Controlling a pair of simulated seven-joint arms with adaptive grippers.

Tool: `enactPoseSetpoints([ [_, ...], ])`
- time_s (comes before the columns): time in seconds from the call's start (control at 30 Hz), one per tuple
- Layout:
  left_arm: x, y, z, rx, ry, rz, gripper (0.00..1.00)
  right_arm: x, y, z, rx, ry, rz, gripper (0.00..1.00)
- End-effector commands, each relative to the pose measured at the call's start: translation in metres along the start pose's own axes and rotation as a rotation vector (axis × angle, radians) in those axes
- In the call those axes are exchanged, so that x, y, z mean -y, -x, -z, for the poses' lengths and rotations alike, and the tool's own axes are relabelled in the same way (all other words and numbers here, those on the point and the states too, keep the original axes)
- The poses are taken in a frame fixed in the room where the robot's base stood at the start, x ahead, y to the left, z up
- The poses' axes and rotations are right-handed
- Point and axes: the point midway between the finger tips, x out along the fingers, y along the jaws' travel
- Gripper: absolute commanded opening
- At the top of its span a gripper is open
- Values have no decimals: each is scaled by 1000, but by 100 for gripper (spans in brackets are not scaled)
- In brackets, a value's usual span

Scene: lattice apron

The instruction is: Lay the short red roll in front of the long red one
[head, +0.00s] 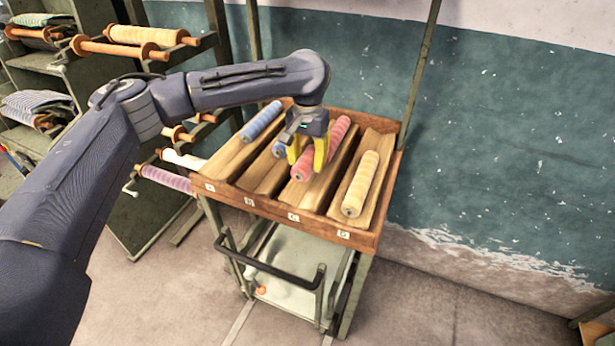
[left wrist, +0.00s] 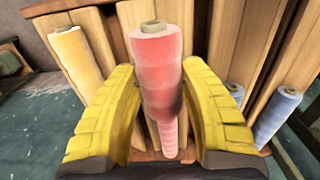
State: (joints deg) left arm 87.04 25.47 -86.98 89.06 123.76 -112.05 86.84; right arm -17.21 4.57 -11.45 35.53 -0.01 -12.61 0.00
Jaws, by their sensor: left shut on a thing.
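The short red roll (head: 301,172) is between the yellow fingers of my left gripper (head: 307,156), which is shut on it. It is over channel C of the wooden rack (head: 262,207), in line with the long red roll (head: 339,129), which lies behind it in that channel. I cannot tell whether the short roll touches the channel floor or the long roll. My right gripper is not in view.
A yellow roll (head: 361,183) lies in channel D to the right. A long blue roll (head: 262,120) is in channel A, and a short blue one (head: 278,150) is partly hidden in B. Shelves with rolls on spindles (head: 130,45) stand left; a wall (head: 500,130) is behind.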

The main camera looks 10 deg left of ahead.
Motion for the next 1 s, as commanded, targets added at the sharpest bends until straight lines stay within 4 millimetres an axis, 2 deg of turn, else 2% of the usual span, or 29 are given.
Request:
enactPoseSetpoints([
  [0.2, 0, -22, 0, 0, 0, -1, 11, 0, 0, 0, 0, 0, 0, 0],
  [0.47, 0, -32, 0, 0, -1, -1, 11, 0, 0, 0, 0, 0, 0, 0],
  [0.73, -1, -61, 0, 1, -1, -2, 11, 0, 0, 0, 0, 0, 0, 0],
  [1.0, 0, -63, 0, -1, -1, -1, 11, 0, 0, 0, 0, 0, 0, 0],
])
